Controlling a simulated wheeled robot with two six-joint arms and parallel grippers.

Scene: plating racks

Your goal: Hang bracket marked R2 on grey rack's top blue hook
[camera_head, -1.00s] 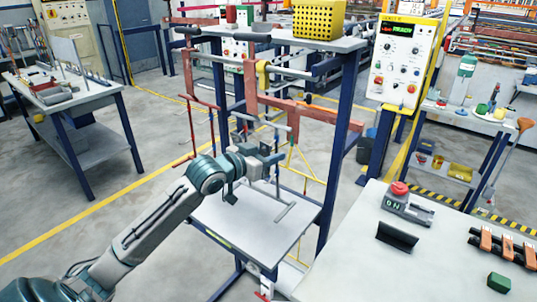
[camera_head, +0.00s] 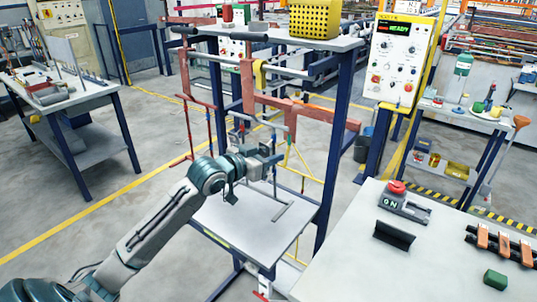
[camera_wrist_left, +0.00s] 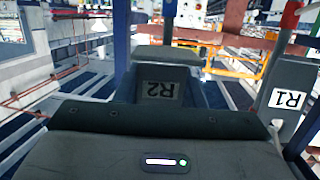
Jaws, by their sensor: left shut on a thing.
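My left gripper (camera_head: 272,161) is in front of the hanging racks, above the lower grey shelf. In the left wrist view it is shut on the bracket marked R2 (camera_wrist_left: 165,88), whose label appears upside down. Another bracket, marked R1 (camera_wrist_left: 288,98), is to the right, apart from R2, below a post with red and green parts (camera_wrist_left: 290,17). A narrow blue upright piece (camera_wrist_left: 170,20) shows just beyond R2; I cannot tell whether it touches. In the head view the held bracket is mostly hidden by the gripper, and I cannot make out the top blue hook. My right gripper is not in view.
Brown-red bars (camera_head: 300,112) and a red frame (camera_head: 210,125) hang around the gripper from the blue stand (camera_head: 340,130). The lower grey shelf (camera_head: 235,215) is mostly bare. A white table (camera_head: 350,255) stands at right with a red button box (camera_head: 400,200).

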